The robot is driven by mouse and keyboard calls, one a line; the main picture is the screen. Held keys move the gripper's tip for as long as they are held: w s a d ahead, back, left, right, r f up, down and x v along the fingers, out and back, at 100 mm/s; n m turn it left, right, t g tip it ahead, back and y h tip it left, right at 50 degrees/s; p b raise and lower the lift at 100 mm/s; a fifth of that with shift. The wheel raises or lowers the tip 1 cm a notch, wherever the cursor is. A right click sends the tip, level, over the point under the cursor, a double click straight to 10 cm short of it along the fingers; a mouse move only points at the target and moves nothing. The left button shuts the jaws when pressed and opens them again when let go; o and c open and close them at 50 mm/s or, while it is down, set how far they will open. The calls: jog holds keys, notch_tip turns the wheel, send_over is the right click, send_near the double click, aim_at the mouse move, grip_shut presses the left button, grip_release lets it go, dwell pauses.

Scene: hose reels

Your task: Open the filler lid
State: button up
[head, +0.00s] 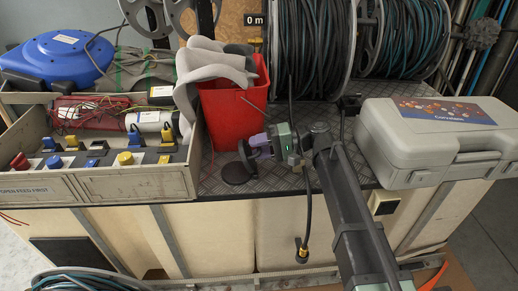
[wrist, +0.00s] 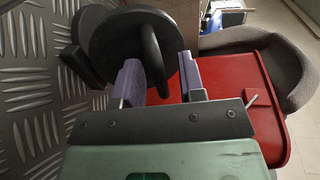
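The filler lid is a dark round disc (head: 238,172) low on the patterned metal deck, in front of the red bucket. A dark loop handle (head: 245,156) stands up from it. In the wrist view the disc (wrist: 112,38) is at top centre, with its handle (wrist: 153,55) crossing the space between my fingers. My gripper (head: 254,146) reaches the handle from the right. In the wrist view my gripper (wrist: 160,65) has its two purple fingers apart, one on each side of the handle, with visible gaps. The lid looks flat and closed; the fingertips hide part of it.
The red bucket (head: 232,112) with grey cloth stands close behind the lid. A tray of switches (head: 105,183) is at left, and a grey case (head: 432,140) at right. Hose reels (head: 312,45) stand behind. Patterned deck (wrist: 28,100) is clear at left in the wrist view.

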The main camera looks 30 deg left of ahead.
grip_shut()
jog(key=shift+w+d+f+b, duration=0.2)
jog(key=shift+w+d, duration=0.15)
jog(key=shift+d, duration=0.1)
jog(key=shift+w+d+f+b, duration=0.15)
jog(key=shift+w+d+b, duration=0.05)
jog(key=shift+w+d, duration=0.2)
grip_release()
jog(key=shift+s, duration=0.1)
jog(key=p+v, duration=0.2)
jog(key=v, duration=0.9)
